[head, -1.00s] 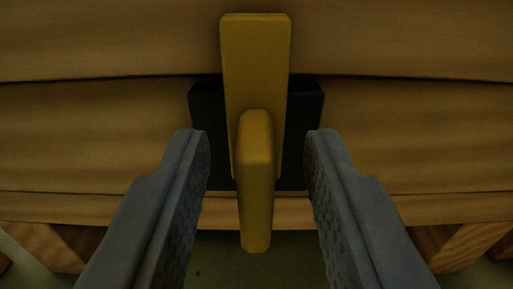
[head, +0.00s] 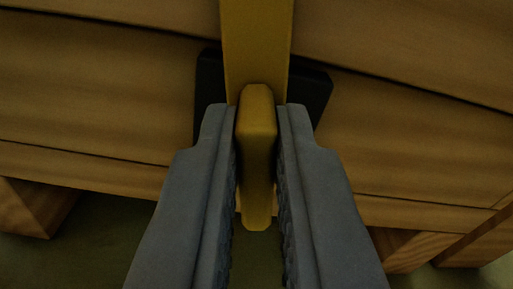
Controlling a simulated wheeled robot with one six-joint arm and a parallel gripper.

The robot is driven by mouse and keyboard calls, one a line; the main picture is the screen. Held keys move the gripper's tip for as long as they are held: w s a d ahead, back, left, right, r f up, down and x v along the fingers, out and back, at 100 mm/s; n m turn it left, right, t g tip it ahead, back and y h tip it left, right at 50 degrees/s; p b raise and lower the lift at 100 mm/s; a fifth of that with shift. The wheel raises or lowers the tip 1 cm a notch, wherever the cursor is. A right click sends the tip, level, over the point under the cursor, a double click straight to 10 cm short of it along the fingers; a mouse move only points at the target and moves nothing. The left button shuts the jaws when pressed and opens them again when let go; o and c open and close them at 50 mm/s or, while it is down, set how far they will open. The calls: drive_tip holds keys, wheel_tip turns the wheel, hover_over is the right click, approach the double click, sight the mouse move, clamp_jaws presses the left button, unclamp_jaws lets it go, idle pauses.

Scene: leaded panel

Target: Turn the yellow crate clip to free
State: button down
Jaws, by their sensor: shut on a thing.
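The yellow crate clip is a long flat bar (head: 256,40) with a raised handle (head: 257,150) standing out toward me. It is mounted over a black plate (head: 312,92) on the wooden crate (head: 420,140). My gripper (head: 257,115) is shut on the handle, one grey finger on each side. The bar stands upright in the picture while the crate boards and black plate slope down to the right, so the clip is tilted a little from square to the boards. The bar's top end is out of frame, and the fingers hide part of the plate.
Wooden blocks (head: 36,205) show under the crate at the lower left and lower right (head: 408,248). Dim greenish floor (head: 90,245) lies below. The space in front of the boards on both sides of the fingers looks clear.

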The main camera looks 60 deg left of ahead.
drive_tip(key=shift+s+a+f+n, duration=0.1)
drive_tip(key=shift+s+f+n, duration=0.15)
drive_tip(key=shift+n, duration=2.3)
drive_tip(key=shift+s+f+n, duration=0.1)
drive_tip(key=shift+f+n, duration=0.1)
drive_tip(key=shift+n, duration=2.4)
drive_tip(key=shift+s+a+f+n, duration=0.1)
drive_tip(key=shift+s+f+n, duration=0.15)
drive_tip(key=shift+n, duration=2.3)
drive_tip(key=c, duration=1.5)
unclamp_jaws()
drive_tip(key=shift+d, duration=0.1)
drive_tip(key=v, duration=1.7)
drive_tip(key=shift+d, duration=0.2)
